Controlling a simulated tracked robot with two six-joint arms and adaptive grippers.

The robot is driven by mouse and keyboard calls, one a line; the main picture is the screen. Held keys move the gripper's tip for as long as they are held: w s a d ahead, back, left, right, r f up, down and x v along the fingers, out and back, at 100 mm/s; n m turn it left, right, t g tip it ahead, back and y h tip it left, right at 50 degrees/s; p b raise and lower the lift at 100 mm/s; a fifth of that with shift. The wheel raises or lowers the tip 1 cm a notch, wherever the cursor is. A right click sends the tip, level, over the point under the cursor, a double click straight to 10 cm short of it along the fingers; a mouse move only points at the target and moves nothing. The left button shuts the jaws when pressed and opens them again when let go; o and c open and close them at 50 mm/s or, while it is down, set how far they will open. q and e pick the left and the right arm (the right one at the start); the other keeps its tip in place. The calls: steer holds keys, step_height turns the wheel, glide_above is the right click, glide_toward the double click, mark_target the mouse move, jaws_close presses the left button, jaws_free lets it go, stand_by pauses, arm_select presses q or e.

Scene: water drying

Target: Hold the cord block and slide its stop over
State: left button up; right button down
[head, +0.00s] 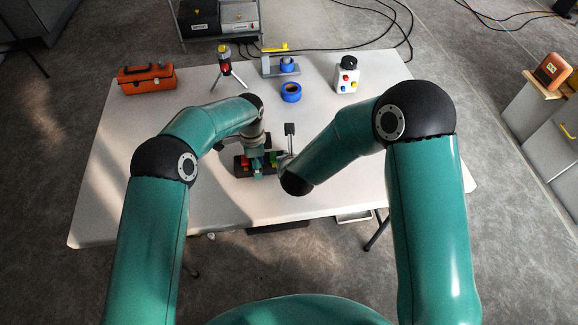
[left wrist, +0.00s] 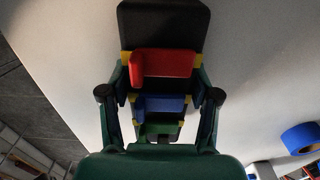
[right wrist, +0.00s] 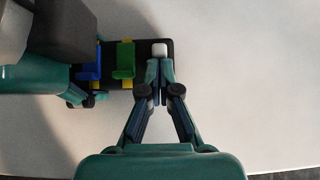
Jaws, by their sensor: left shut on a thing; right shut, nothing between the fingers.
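The cord block (head: 243,171) is a black base with red, blue and green pieces and yellow parts, lying on the white table. My left gripper (left wrist: 160,100) has its fingers on both sides of it and is shut on it. The left wrist view shows its red (left wrist: 162,63), blue (left wrist: 160,104) and green (left wrist: 160,129) pieces in a row. My right gripper (right wrist: 160,68) is shut and empty, its tips over the block's end, right beside a small white square piece (right wrist: 159,49). The green piece (right wrist: 124,60) is just left of these tips. Which piece is the stop is unclear.
A small black plate on a post (head: 290,129) stands behind the block. Farther back are an orange toolbox (head: 147,79), a small tripod (head: 225,68), a blue tape roll (head: 291,92) and a white button box (head: 347,77). The table's left side is clear.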

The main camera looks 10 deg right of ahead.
steer(key=shift+w, duration=0.55)
arm_select(q)
steer(key=shift+s, duration=0.1)
arm_select(e)
steer(key=shift+s, duration=0.1)
steer(key=s, duration=0.4)
steer(key=shift+s+a+r, duration=0.1)
steer(key=shift+s+r, duration=0.2)
steer(key=v, duration=0.9)
arm_select(q)
steer(key=o, duration=1.3)
steer(key=shift+o, duration=0.2)
